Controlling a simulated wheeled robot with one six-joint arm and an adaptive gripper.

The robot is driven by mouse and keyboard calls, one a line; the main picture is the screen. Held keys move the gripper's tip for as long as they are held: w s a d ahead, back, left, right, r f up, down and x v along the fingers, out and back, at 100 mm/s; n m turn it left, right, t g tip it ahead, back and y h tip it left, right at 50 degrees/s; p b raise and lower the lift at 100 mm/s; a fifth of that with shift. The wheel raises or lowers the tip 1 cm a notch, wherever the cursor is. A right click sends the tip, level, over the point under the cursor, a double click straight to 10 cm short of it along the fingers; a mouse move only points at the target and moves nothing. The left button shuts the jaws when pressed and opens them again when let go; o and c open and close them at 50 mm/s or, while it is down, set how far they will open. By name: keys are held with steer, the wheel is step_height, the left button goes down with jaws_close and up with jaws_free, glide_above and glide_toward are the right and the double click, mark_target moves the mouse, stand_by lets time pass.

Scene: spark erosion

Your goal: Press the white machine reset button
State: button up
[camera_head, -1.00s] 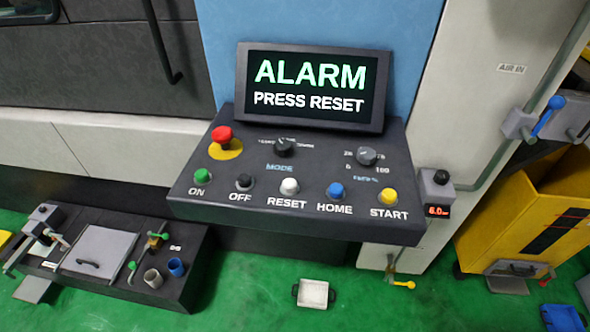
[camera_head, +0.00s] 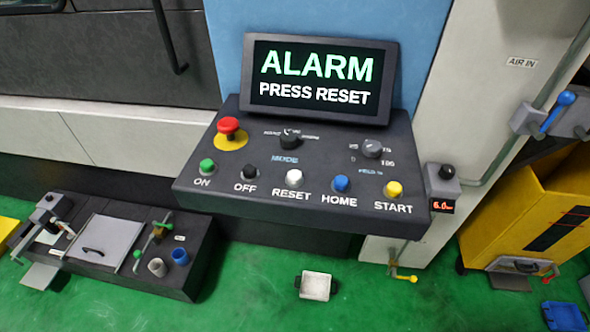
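The white reset button (camera_head: 294,176) stands on the dark sloping control panel (camera_head: 225,192), above the label RESET. The black OFF button (camera_head: 250,172) is to its left and the blue HOME button (camera_head: 341,183) to its right. The screen (camera_head: 318,77) above reads ALARM, PRESS RESET. My gripper is not in view, and nothing covers the white button.
The green ON button (camera_head: 206,166), yellow START button (camera_head: 393,188) and red emergency stop (camera_head: 229,127) share the panel. Two knobs sit behind the buttons. A yellow cart (camera_head: 500,225) stands right, a dark bench (camera_head: 190,255) low left. Green floor shows in front.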

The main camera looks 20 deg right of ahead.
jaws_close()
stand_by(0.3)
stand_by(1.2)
